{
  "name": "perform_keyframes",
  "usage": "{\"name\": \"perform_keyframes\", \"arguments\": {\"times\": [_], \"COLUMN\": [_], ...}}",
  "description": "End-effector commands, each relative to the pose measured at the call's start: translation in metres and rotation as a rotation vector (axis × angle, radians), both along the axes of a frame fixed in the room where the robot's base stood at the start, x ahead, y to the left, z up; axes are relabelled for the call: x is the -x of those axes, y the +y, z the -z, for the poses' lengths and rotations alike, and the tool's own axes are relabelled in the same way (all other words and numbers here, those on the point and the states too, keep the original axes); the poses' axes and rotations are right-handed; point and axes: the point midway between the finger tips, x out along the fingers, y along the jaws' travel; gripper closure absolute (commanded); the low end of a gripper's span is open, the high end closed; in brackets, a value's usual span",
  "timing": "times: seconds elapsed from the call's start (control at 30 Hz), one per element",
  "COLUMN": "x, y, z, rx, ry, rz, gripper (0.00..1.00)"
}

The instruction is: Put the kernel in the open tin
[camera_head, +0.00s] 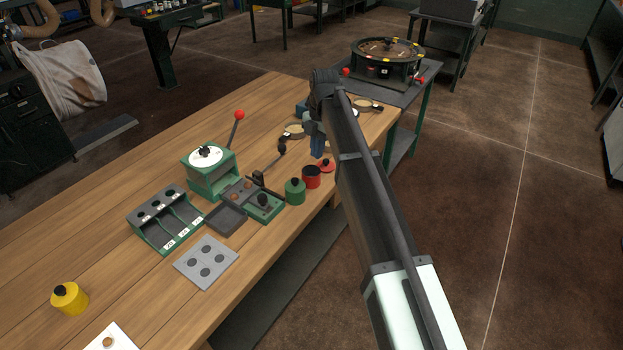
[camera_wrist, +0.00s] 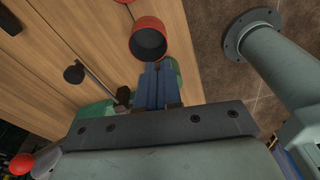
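An open red tin (camera_head: 311,178) stands near the table's right edge, and its dark inside shows in the wrist view (camera_wrist: 148,44). A red lid (camera_head: 327,165) lies just beyond it. My gripper (camera_head: 317,152) is above the table near the red tin, with its blue fingers pointing down. In the wrist view its fingers (camera_wrist: 158,80) lie close together, just below the tin's rim in the picture; they look shut. I cannot make out a kernel between the fingertips or inside the tin.
A green lidded tin (camera_head: 295,191) stands beside the red tin. Nearby are a green press (camera_head: 208,172) with a red-knobbed lever, a green rack (camera_head: 165,219) and a grey plate (camera_head: 206,262). A yellow tin (camera_head: 69,298) stands at front left. The table's left side is clear.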

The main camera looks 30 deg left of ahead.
Motion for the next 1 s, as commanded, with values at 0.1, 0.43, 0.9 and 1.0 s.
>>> {"name": "perform_keyframes", "arguments": {"times": [0.1,0.43,0.9,1.0], "x": [0.000,0.001,0.000,0.000], "y": [0.000,0.000,0.000,0.000], "z": [0.006,0.036,0.058,0.058], "rx": [0.001,0.001,0.000,0.000], "ry": [0.000,0.001,0.000,0.000], "rz": [-0.001,0.001,0.001,0.001], "gripper": [1.00,1.00,1.00,1.00]}}
